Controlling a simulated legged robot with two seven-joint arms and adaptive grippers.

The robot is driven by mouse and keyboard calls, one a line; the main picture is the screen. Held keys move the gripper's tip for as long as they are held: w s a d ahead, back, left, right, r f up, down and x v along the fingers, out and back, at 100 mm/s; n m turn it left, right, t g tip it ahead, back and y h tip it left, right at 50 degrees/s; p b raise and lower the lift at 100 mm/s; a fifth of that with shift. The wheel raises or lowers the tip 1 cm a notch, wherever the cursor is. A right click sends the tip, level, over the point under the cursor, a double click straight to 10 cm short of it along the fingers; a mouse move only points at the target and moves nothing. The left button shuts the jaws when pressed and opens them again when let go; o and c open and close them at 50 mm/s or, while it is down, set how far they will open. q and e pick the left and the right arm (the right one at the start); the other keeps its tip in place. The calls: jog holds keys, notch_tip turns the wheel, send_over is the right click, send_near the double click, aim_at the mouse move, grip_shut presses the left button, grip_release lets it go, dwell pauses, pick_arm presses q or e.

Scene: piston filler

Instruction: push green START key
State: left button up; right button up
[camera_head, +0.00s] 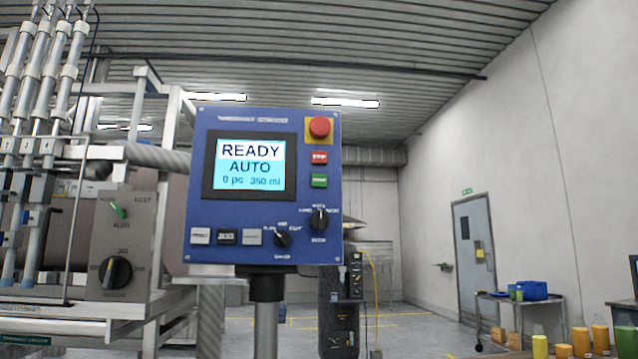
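The green START key (319,180) is on the right side of the blue control panel (265,116), directly below the red STOP key (319,157). Its lettering is too small to read clearly. A red mushroom button (319,127) on a yellow base is above both keys. The panel's screen (249,166) reads READY, AUTO, 0 pc, 350 ml. Neither of my grippers is in view, and nothing covers the keys.
Two black rotary knobs, the lower left one (282,237) and the right one (320,218), sit below the keys. A grey box (124,235) with switches and the filler's metal frame stand at left. A cart (520,298) and bottles are at far right.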

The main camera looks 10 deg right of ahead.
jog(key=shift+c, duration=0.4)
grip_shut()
